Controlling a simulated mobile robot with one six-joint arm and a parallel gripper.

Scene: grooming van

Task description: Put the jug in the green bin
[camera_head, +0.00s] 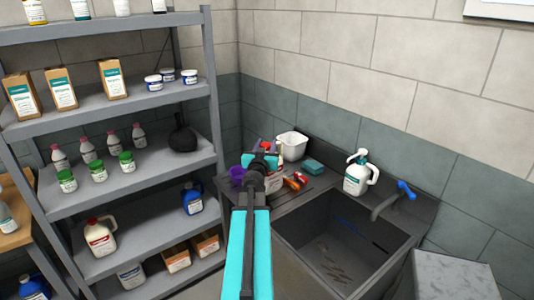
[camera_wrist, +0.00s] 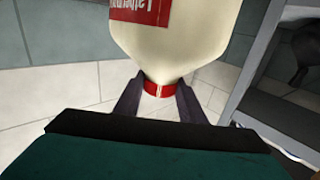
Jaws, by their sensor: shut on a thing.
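My gripper (camera_wrist: 158,98) is shut on the neck of a cream-white jug (camera_wrist: 170,45) with a red label and a red collar. The jug fills the upper middle of the wrist view, with a finger on each side of the neck. In the head view my gripper (camera_head: 267,158) is over the counter left of the sink. I see no green bin in either view.
A dark sink (camera_head: 335,245) lies right of my arm. A white pump bottle (camera_head: 356,175), blue-handled tap (camera_head: 405,190), white tub (camera_head: 292,146), teal sponge (camera_head: 313,167) and purple cup (camera_head: 237,175) are around it. A loaded grey shelf (camera_head: 110,115) stands left, with another red-labelled jug (camera_head: 100,237).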

